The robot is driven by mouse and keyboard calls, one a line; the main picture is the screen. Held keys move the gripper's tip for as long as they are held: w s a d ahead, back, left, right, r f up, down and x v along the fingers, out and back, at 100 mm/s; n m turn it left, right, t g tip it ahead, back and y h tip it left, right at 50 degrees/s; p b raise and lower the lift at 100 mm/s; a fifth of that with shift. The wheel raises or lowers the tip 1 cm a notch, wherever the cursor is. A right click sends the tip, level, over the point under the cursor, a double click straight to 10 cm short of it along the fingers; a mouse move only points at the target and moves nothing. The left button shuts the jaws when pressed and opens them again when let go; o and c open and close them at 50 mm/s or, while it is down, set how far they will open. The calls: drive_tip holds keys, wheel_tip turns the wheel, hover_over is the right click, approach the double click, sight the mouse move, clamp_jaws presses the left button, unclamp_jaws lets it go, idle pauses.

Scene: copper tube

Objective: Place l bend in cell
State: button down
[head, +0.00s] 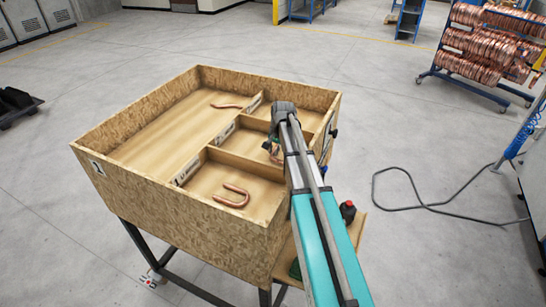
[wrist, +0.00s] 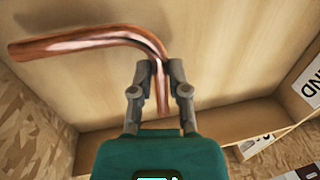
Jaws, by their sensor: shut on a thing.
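The L bend (wrist: 100,40) is a copper tube with one long leg and a rounded corner. My gripper (wrist: 161,75) is shut on its short leg, with the long leg reaching left in the wrist view. In the head view, my gripper (head: 275,150) is over the middle small cell (head: 238,142) of the wooden box. My arm hides much of that cell and most of the held tube. I cannot tell whether the tube touches the cell floor.
A U-shaped tube (head: 232,196) lies in the near cell. Another bent tube (head: 226,106) lies in the large left compartment (head: 155,135), which is otherwise clear. Labelled dividers (head: 188,170) and the box's high outer walls (head: 175,215) surround the cells.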

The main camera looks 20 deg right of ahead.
drive_tip(key=shift+f+b, duration=0.5)
drive_tip(key=shift+f, duration=0.3)
drive_tip(key=c, duration=0.6)
unclamp_jaws()
drive_tip(key=shift+r, duration=0.1)
drive_tip(key=r+p, duration=0.4)
drive_tip(key=s+d+r+p, duration=0.1)
drive_tip(key=r+p, duration=0.2)
drive_tip(key=p, duration=0.1)
drive_tip(key=r+p, duration=0.4)
drive_tip(key=shift+s+d+r, duration=0.3)
drive_tip(key=shift+r, duration=0.05)
idle(0.3)
